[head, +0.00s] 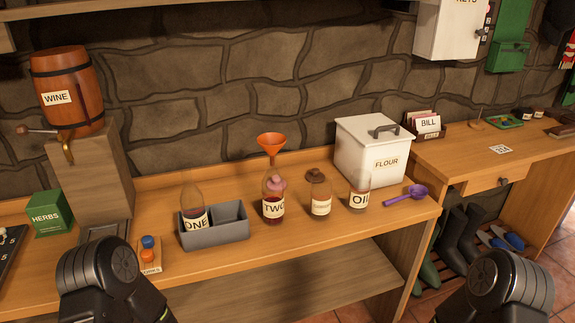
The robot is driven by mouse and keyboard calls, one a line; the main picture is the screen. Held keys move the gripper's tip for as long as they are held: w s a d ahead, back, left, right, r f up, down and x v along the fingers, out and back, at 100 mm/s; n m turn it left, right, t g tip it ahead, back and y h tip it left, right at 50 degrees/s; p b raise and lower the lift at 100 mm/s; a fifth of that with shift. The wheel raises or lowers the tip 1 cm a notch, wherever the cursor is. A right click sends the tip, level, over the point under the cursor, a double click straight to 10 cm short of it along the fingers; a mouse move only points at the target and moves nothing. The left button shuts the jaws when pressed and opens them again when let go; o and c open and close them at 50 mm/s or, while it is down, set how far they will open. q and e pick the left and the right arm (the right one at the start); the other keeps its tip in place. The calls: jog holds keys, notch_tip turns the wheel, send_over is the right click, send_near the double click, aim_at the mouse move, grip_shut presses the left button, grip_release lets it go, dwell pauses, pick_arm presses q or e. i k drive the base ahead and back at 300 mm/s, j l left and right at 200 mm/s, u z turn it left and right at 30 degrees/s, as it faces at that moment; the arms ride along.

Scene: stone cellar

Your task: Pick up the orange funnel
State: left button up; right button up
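Neither of my grippers is in view; only black links of my arms show at the bottom left and bottom right.
A grey two-compartment box (232,235) holds bottle ONE (192,203) in its left compartment. A wine barrel (68,90) is left. The bench front is mostly clear.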

aim_at(271, 143)
jog(key=l, duration=0.95)
jog(key=i+l+u, duration=0.1)
jog(key=l, duration=0.9)
